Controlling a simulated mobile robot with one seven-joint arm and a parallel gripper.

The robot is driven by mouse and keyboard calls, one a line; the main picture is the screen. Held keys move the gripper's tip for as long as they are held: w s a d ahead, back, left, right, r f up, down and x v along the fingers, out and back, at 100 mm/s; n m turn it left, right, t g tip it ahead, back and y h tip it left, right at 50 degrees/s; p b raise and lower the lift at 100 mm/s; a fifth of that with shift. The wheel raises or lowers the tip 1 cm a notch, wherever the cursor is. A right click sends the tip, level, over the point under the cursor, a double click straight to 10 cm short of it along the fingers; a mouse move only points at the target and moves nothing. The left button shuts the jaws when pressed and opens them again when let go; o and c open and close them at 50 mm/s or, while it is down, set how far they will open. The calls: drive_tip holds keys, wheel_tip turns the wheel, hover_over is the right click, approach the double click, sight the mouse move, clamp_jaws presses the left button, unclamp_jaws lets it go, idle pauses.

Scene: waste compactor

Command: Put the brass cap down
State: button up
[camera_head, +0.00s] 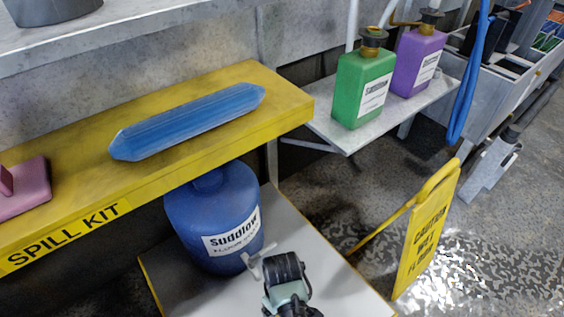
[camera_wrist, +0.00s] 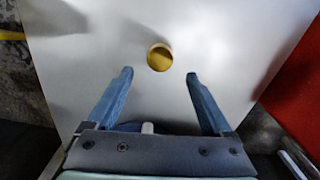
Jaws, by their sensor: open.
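In the wrist view, the round brass cap (camera_wrist: 160,57) lies on a pale grey surface (camera_wrist: 220,40), a little beyond my fingertips. My gripper (camera_wrist: 159,75) is open, its two blue fingers spread wide with nothing between them. The cap is centred between the lines of the fingers and apart from both. In the head view, part of my arm shows low in the middle, over the pale surface below the yellow shelf. I cannot see the cap there.
A blue Suddlow jug (camera_head: 215,217) stands on the pale surface beside my arm. The yellow spill kit shelf (camera_head: 235,90) overhangs it, bearing a blue roll (camera_head: 187,120). A yellow wet floor sign (camera_head: 428,235) stands right. Green (camera_head: 362,85) and purple (camera_head: 418,60) jugs stand behind.

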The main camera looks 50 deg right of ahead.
wheel_tip(320, 180, up, 5)
drive_tip(key=shift+f+p, duration=0.15)
drive_tip(key=shift+p, duration=0.9)
drive_tip(key=shift+s, duration=0.1)
